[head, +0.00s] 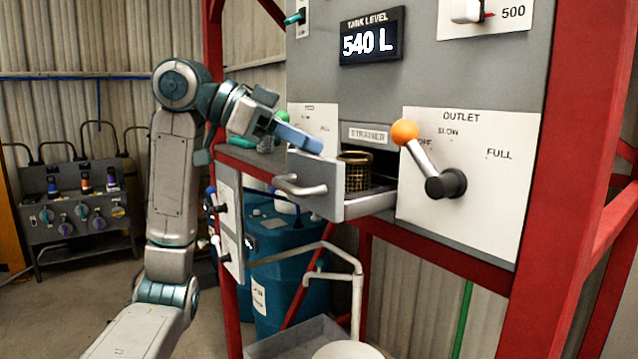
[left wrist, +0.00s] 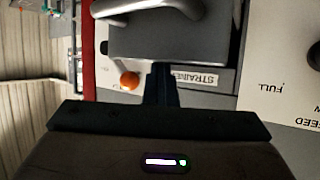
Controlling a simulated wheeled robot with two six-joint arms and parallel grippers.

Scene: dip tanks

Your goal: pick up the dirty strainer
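The strainer (head: 357,173) is a dark, brownish mesh basket standing upright in the pulled-out drawer (head: 330,205). Its lower part is hidden by the drawer front. My left gripper (head: 312,145) is above and just left of the strainer, near the top of the drawer front, apart from the basket. Its fingers (left wrist: 165,84) show as one narrow dark prong in the left wrist view, together and empty. That view also shows the drawer (left wrist: 165,42) upside down; the strainer cannot be made out there. My right gripper is not in view.
The drawer handle (head: 300,187) sticks out at the front. The outlet lever's orange knob (head: 405,132) juts out right of the strainer. A tank-level display (head: 371,38) is above. A red frame post (head: 566,190) stands at the right. Blue drums (head: 285,260) stand below.

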